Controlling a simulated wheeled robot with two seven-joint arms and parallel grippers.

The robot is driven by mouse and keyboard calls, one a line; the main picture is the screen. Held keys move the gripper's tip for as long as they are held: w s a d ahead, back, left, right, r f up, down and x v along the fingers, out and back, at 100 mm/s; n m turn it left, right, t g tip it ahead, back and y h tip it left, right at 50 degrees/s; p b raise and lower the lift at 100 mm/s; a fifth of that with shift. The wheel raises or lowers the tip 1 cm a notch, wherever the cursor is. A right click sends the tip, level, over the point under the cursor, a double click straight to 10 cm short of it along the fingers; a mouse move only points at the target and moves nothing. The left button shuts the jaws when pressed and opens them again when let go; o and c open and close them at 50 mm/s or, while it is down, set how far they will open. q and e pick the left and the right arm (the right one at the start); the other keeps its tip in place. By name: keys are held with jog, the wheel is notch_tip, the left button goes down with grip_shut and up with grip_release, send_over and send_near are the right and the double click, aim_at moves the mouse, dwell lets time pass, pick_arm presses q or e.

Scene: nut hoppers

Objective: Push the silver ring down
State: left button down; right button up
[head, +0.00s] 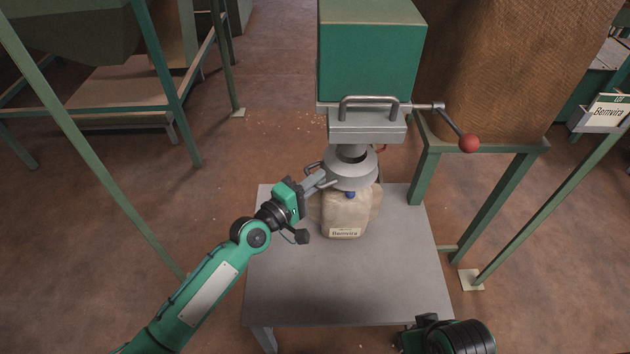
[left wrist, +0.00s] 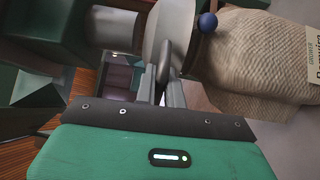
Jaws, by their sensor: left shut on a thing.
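The silver ring (head: 352,168) is a grey metal collar around the spout under the hopper, with a loop handle at its left and a blue knob at its front. It also shows in the left wrist view (left wrist: 178,32). A beige bag (head: 345,214) labelled Bemvira sits right below it on the table, its top hidden by the ring. My left gripper (head: 316,182) reaches in from the left and is shut on the ring's handle; the handle stands between its fingers in the left wrist view (left wrist: 163,62). My right gripper does not show; only part of my right arm is at the bottom edge.
The grey table (head: 340,285) is bare in front of the bag. Above the ring is a green box (head: 370,62) with a lever ending in a red ball (head: 469,143). A large brown sack (head: 505,75) stands at the right on a green frame. Green posts stand at the left.

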pick_arm(q)
jog(key=shift+s+f, duration=0.1)
jog(key=shift+f, duration=0.3)
jog(key=c, duration=1.8)
grip_release()
jog(key=shift+r, duration=0.1)
jog(key=shift+b+v, duration=0.65)
jog(key=shift+v, duration=6.25)
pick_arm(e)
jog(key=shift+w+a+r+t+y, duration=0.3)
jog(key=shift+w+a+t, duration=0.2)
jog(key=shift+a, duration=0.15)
pick_arm(q)
jog(key=shift+r, duration=0.15)
